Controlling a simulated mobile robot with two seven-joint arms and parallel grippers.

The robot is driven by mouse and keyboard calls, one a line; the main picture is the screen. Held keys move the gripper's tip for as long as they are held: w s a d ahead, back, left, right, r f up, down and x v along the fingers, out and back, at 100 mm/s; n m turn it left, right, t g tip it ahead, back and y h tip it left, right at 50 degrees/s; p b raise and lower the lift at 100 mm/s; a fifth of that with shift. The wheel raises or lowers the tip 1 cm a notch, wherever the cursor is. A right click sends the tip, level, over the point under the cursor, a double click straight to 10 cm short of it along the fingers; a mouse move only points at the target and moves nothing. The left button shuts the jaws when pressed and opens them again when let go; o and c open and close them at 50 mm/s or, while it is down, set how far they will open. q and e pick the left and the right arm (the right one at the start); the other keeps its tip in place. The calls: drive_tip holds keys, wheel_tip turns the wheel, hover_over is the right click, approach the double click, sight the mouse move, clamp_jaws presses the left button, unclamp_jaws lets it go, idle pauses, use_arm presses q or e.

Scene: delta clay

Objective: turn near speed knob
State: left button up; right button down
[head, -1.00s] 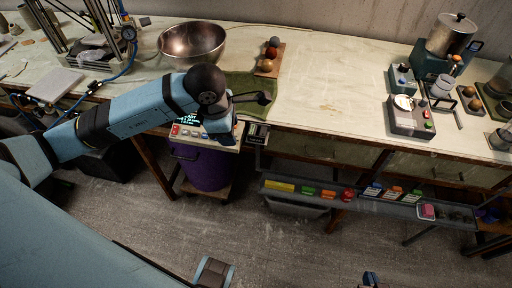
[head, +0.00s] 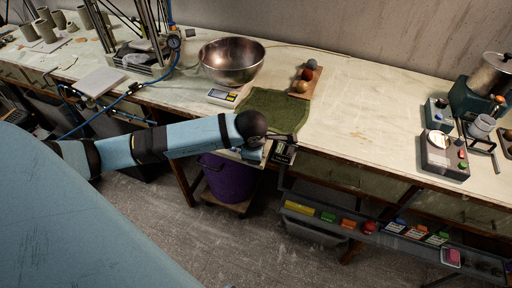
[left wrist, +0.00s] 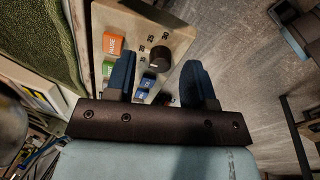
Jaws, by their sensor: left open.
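My left gripper (left wrist: 158,72) is open in the left wrist view, its two dark blue fingers spread apart. A black round knob (left wrist: 159,58) with numbers beside it stands on a beige control panel (left wrist: 178,33). The knob appears between the fingertips in the picture; I cannot tell whether they touch it. Orange and green buttons are at the panel's left, and blue ones lie lower, partly behind a finger. In the head view my left gripper (head: 282,139) is over the table's front edge, and my arm hides most of the panel. My right gripper is not in view.
A purple bin (head: 229,178) stands below the table edge. A green cloth (head: 268,108), metal bowl (head: 232,65) and small scale (head: 228,96) lie behind my arm. A shelf rail (head: 330,222) with coloured blocks hangs at right. The table's middle right is clear.

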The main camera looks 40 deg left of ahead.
use_arm(q)
drive_tip(key=shift+w+f, duration=0.1)
drive_tip(key=shift+f, duration=0.4)
clamp_jaws()
